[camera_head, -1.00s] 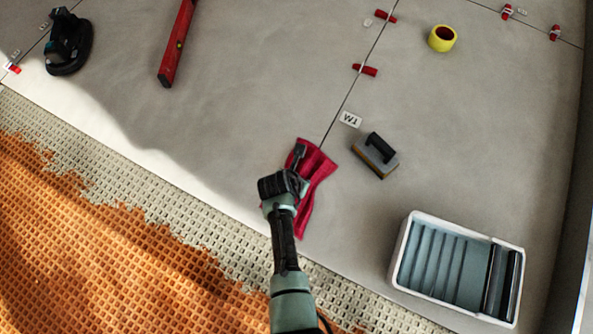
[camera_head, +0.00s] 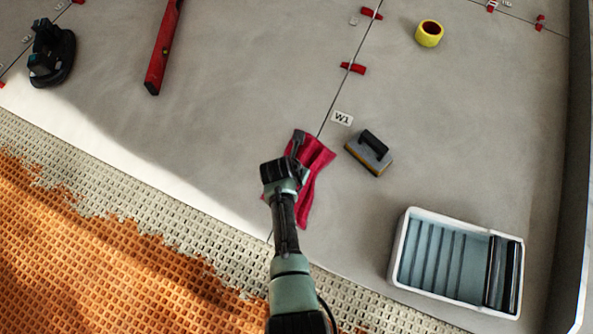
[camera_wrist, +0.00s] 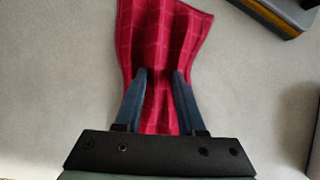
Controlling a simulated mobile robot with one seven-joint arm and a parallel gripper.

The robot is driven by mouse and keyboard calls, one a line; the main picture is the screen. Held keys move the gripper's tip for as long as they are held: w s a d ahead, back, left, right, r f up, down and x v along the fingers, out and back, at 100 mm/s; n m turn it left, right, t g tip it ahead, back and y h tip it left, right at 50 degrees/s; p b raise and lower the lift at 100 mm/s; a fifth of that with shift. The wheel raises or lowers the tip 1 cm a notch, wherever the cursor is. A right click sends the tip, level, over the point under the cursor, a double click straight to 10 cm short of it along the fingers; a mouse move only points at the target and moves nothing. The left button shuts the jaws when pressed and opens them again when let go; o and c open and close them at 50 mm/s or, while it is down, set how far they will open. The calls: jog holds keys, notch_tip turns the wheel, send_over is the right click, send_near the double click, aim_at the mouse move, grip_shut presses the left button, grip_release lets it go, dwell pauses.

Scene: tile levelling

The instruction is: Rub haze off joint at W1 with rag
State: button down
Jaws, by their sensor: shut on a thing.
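The crimson rag (camera_head: 316,158) lies bunched over the tile joint (camera_head: 327,118), just below the W1 label (camera_head: 342,118) in the head view. My gripper (camera_head: 299,150) is over the rag. In the wrist view, the two blue-grey fingers of my gripper (camera_wrist: 160,75) pinch the rag (camera_wrist: 165,30), which fans out beyond the fingertips. The joint under the rag is hidden, and I cannot make out any haze on it.
A sponge float (camera_head: 369,153) lies right of the rag. A white wash tray (camera_head: 402,255) stands at lower right. Yellow tape (camera_head: 429,33), red clips (camera_head: 353,68), a red level (camera_head: 163,50) and a black suction cup tool (camera_head: 50,55) lie farther off. Tile left of the rag is clear.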

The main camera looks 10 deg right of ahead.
aim_at(306, 155)
jog(key=shift+w+d+b, duration=0.5)
jog(key=shift+w+d, duration=0.15)
jog(key=shift+w, duration=0.25)
jog(key=shift+w+d+b, duration=0.5)
jog(key=shift+w+d, duration=0.15)
jog(key=shift+w, duration=0.2)
jog(key=shift+w+d+f+b, duration=0.1)
jog(key=shift+w+d+b, duration=0.4)
jog(key=shift+w+b, duration=0.25)
jog(key=shift+w+d+b, duration=0.55)
jog(key=shift+w+d, duration=0.15)
jog(key=shift+w, duration=0.2)
jog(key=shift+w+d+b, duration=0.45)
jog(key=shift+w+b, duration=0.25)
jog(key=shift+b, duration=0.1)
jog(key=shift+w+d, duration=0.65)
jog(key=shift+w, duration=0.15)
jog(key=shift+r, duration=0.2)
notch_tip(306, 155, up, 8)
jog(key=p, duration=0.7)
jog(key=shift+p, duration=0.35)
